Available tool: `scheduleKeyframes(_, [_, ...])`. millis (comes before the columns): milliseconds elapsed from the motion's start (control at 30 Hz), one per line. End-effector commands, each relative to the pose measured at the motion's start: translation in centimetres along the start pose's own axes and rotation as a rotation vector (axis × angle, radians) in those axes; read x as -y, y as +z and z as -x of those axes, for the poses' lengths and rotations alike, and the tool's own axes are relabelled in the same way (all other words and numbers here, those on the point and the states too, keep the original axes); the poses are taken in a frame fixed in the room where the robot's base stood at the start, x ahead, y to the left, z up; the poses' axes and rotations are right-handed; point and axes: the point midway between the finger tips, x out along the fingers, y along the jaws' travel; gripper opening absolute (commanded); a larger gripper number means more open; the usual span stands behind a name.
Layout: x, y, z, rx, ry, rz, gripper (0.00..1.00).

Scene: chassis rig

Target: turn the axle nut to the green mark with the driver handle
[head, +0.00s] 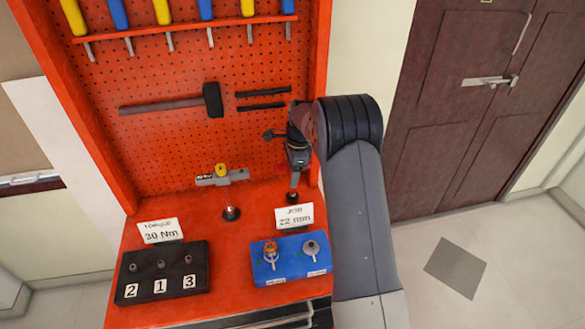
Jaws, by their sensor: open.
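My gripper (296,168) is open at the back right of the orange bench, pointing down. A grey upright shaft (294,182) with a dark foot shows just below it and may be the driver handle; I cannot tell whether the fingers surround it or are above it. A blue block (262,272) at the front right holds a copper-coloured nut or fitting (270,249) on the left and a silver one (311,247) on the right. A small green patch shows between them. The labels on the block are too small to read.
A black block (130,290) with sockets numbered 2, 1, 3 stands front left. Cards read 30 Nm (160,231) and 22 mm (294,217). A short metal post (231,212) stands mid-bench. A grey-and-yellow tool (222,176) is by the pegboard. Hammer (180,102) and screwdrivers hang above.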

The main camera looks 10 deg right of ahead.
Motion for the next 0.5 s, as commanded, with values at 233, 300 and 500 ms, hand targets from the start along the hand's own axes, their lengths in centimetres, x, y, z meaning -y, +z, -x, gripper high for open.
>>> scheduleKeyframes(233, [0.01, -0.01, 0.03, 0.000, 0.000, 0.000, 0.47])
scheduleKeyframes(300, [0.01, -0.01, 0.04, 0.000, 0.000, 0.000, 0.41])
scheduleKeyframes(500, [0.01, -0.01, 0.06, 0.000, -0.001, 0.000, 0.25])
